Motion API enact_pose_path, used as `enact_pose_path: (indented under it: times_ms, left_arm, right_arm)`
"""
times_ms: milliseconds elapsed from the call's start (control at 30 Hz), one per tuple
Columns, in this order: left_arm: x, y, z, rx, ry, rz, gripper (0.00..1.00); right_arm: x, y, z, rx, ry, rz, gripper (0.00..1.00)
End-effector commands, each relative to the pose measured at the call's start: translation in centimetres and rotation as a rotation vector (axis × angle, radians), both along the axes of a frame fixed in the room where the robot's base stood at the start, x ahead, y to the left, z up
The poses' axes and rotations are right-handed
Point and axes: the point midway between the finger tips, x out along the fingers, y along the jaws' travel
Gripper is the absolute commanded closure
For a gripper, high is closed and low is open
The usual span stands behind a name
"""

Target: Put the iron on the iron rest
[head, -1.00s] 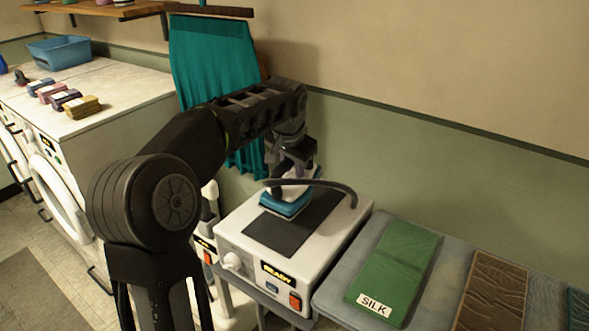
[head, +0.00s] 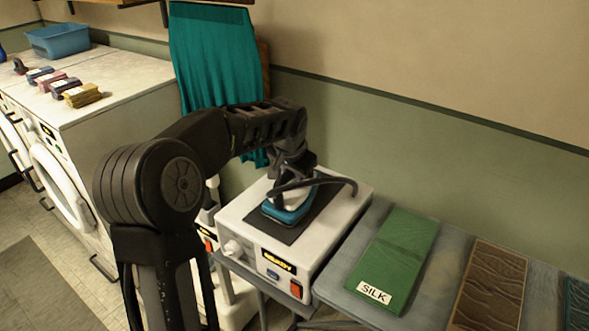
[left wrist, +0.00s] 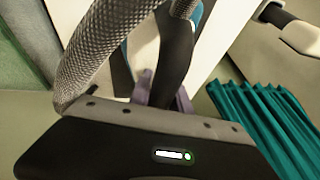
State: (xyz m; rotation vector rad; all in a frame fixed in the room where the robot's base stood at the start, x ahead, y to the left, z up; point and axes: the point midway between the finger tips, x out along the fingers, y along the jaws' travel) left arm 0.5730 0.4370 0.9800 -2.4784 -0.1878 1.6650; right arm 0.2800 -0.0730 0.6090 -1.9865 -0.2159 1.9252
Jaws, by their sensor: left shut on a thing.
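The iron (head: 288,211) has a teal base and a pale body. It sits over the dark pad (head: 276,233) on top of the white iron station (head: 318,239), base down and about level. It looks on or very close to the pad; I cannot tell if it touches. My left gripper (head: 290,187) is shut on the iron's handle from above. In the left wrist view the dark handle (left wrist: 177,48) is between the gripper fingers (left wrist: 163,95), and a grey braided hose crosses in front. My right gripper is not in view.
An ironing table with a green cloth labelled SILK (head: 397,252) and a brown cloth (head: 488,287) stands right of the station. A teal curtain (head: 213,70) hangs behind my arm. White washers (head: 112,125) stand at left, with folded cloths and a blue basket (head: 58,40) on top.

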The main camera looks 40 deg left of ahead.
Motion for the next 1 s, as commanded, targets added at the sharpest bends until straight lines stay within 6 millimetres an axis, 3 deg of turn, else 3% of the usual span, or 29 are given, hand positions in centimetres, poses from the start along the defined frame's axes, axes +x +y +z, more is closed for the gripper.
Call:
enact_pose_path:
  times_ms: [333,367,600,1000]
  left_arm:
    - [0.15,0.06,0.03,0.003,-0.008,0.0,1.0]
    - [0.02,0.04,-0.2,0.001,-0.002,0.001,0.75]
    - [0.01,0.04,-0.15,0.001,-0.001,0.001,0.55]
    - [-0.1,-0.02,0.48,0.002,-0.003,0.001,0.55]
  right_arm:
    - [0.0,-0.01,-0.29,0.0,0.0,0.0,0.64]
    - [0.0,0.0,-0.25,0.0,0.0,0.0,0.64]
    - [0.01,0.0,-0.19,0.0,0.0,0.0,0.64]
    - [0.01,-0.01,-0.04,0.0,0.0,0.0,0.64]
